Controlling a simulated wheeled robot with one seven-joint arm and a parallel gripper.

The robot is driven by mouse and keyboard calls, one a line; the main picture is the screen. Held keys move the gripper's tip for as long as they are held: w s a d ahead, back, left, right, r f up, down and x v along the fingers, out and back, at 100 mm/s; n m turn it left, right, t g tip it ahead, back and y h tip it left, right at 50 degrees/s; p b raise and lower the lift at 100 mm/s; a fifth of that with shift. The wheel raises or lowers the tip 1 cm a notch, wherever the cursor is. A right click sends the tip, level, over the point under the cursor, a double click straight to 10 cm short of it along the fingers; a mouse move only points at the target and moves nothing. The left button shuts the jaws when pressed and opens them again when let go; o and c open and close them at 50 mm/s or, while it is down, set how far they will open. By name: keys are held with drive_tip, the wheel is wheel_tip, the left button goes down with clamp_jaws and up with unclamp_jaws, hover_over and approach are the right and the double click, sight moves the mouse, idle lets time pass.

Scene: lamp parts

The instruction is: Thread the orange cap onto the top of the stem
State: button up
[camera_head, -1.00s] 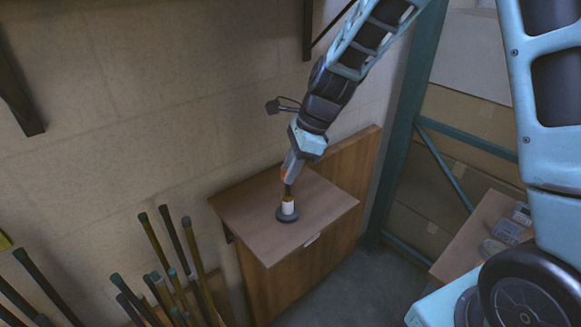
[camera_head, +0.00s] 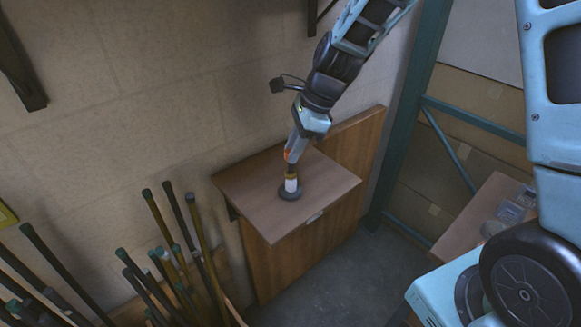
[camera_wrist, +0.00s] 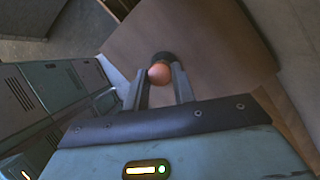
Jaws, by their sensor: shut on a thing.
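The orange cap (camera_wrist: 160,73) shows as a rounded orange top in the wrist view, between the ends of my two gripper fingers. My gripper (camera_head: 291,166) points down over the stem and is shut on the cap. In the head view the fingers largely hide the cap. The white stem (camera_head: 291,185) stands upright on a round dark base (camera_head: 290,194) on the wooden table top. The base also shows just beyond the cap in the wrist view (camera_wrist: 162,57). The cap is at the stem's top; I cannot tell whether its threads are engaged.
The small wooden table (camera_head: 255,195) is otherwise clear and stands against the block wall. Several long poles (camera_head: 185,262) stand upright at the lower left. A green metal rack (camera_head: 408,115) and a side surface with small containers (camera_head: 508,212) are on the right.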

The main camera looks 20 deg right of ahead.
drive_tip(key=shift+f+b, duration=0.3)
drive_tip(key=shift+f, duration=0.8)
idle(1.1)
drive_tip(key=o, duration=0.4)
clamp_jaws()
drive_tip(key=shift+s+f, duration=0.15)
drive_tip(key=shift+f, duration=0.1)
